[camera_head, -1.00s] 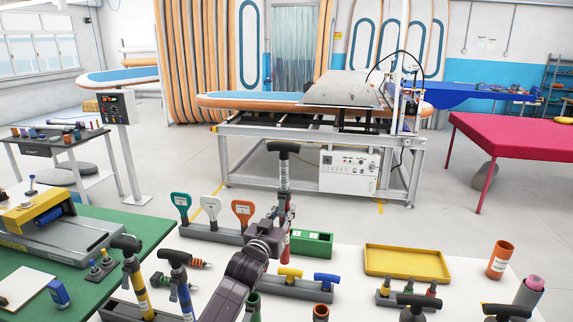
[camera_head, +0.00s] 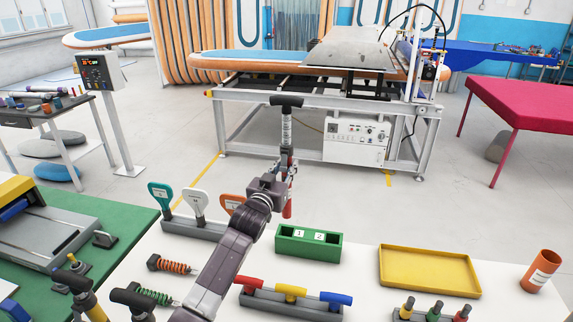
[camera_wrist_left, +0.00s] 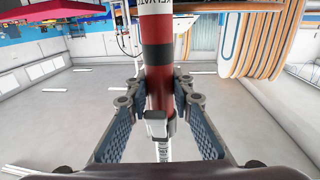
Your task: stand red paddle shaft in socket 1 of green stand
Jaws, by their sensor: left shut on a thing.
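My left gripper (camera_head: 288,172) is shut on the red paddle shaft (camera_head: 287,207), which hangs about upright. Its black T-shaped grip (camera_head: 286,100) is above the fingers, and a red part shows below them. In the left wrist view the red shaft (camera_wrist_left: 158,88), with a dark band, runs between the finger pads (camera_wrist_left: 158,128). The green stand (camera_head: 308,252) is a block on the white table with labels 1 and 2 on its face. The shaft's lower end appears above and left of the stand, apart from it. My right gripper is out of view.
Left of the stand is a grey rack (camera_head: 195,228) with paddle-shaped handles. In front is a grey holder (camera_head: 290,305) with red, yellow and blue handles. A yellow tray (camera_head: 430,270) and an orange cup (camera_head: 540,270) stand to the right. White tabletop is bare around the stand.

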